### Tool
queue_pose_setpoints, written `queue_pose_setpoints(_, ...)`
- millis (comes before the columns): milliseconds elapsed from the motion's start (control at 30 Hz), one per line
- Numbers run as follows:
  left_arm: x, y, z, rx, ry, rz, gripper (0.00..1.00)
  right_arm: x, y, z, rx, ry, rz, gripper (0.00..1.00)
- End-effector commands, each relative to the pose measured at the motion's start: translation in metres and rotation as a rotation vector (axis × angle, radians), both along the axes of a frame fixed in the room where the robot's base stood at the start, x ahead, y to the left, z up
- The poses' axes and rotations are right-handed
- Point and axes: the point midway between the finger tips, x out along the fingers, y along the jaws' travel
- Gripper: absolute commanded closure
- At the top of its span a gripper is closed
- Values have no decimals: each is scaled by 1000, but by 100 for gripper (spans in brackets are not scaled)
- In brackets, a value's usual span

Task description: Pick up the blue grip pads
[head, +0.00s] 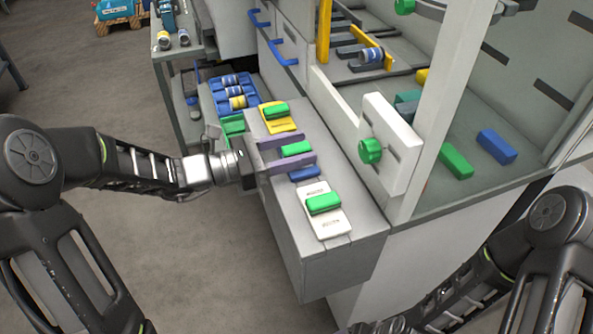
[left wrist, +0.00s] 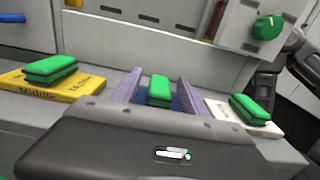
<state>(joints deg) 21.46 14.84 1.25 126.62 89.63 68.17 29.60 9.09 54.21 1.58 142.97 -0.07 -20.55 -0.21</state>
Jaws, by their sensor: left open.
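My left gripper (head: 309,147) is open, its two purple fingers level above the grey ledge. Between the fingers is a green pad (head: 296,149), which also shows in the left wrist view (left wrist: 158,91); gaps show on both sides of it. A blue piece (head: 304,174) pokes out beside the nearer finger. Blue also shows under the green pad in the left wrist view; I cannot tell whether it is a pad or a plate. Another green pad (head: 276,110) lies on a yellow plate (head: 274,126), and one (head: 323,203) on a white plate (head: 331,226). My right gripper is out of view.
The ledge (head: 283,200) runs along the machine's front. A white panel with a green knob (head: 370,151) stands right of it. A blue block (head: 496,146) and a green block (head: 455,161) lie inside the machine. A blue tray (head: 219,97) of cans stands behind.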

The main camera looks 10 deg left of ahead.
Motion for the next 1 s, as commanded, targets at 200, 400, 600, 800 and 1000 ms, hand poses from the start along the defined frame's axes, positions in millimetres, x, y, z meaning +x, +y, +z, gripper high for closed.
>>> queue_pose_setpoints(200,0,0,0,1,-1,0,49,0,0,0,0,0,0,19)
queue_pose_setpoints(400,0,0,0,0,0,0,49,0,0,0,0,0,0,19)
queue_pose_setpoints(600,0,0,0,0,0,0,52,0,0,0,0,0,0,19)
queue_pose_setpoints(800,0,0,0,1,-1,0,69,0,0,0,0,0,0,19)
queue_pose_setpoints(1000,0,0,0,0,0,0,85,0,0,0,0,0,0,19)
